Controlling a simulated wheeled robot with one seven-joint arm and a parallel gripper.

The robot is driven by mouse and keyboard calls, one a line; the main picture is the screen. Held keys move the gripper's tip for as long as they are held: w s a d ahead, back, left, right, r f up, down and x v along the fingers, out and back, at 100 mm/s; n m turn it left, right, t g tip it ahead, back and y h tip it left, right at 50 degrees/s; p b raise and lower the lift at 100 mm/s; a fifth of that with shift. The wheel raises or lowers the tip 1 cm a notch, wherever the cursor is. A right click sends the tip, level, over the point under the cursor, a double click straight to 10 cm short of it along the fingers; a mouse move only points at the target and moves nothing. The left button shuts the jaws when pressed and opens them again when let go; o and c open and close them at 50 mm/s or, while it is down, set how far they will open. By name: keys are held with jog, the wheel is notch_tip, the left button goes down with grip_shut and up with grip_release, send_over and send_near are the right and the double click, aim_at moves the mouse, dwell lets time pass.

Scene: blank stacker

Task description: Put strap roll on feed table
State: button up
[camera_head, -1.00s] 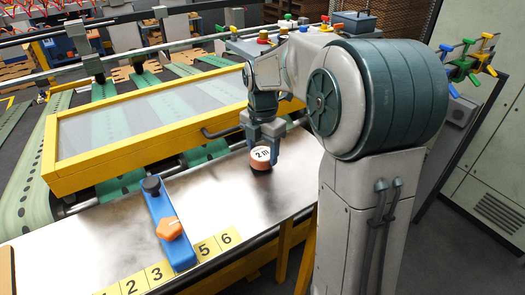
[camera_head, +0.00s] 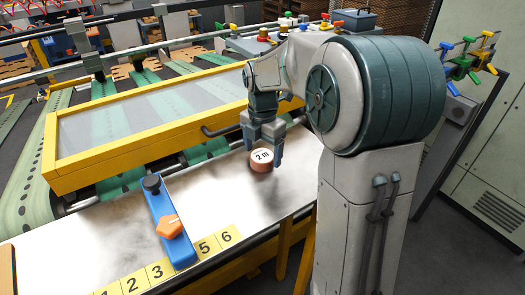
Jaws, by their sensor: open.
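The strap roll (camera_head: 261,160) is a short brown cylinder with a white top marked "2 m". It rests on the bright metal feed table (camera_head: 215,200), towards the table's right part. My gripper (camera_head: 264,150) points down right at the roll, with a finger visible on each side of its upper part. The jaws are open. Whether a finger touches the roll cannot be told.
A blue bar with an orange knob (camera_head: 170,227) lies across the table to the left. A yellow number strip (camera_head: 178,262) runs along the front edge. A yellow-framed clear guard (camera_head: 150,130) stands behind the table. Bare metal lies between bar and roll.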

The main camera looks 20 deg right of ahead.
aim_at(263, 155)
notch_tip(263, 155, up, 11)
jog(key=s+f+m+t, duration=0.1)
jog(key=s+f+m, duration=0.3)
jog(key=s+m, duration=0.7)
jog(key=s+f+m+t, duration=0.2)
jog(key=s+f+m, duration=0.3)
jog(key=s+m, duration=0.5)
jog(key=shift+s+f+m, duration=0.2)
jog(key=shift+s+m, duration=0.15)
jog(key=shift+m, duration=1.65)
jog(key=shift+a, duration=0.1)
jog(key=shift+c, duration=0.3)
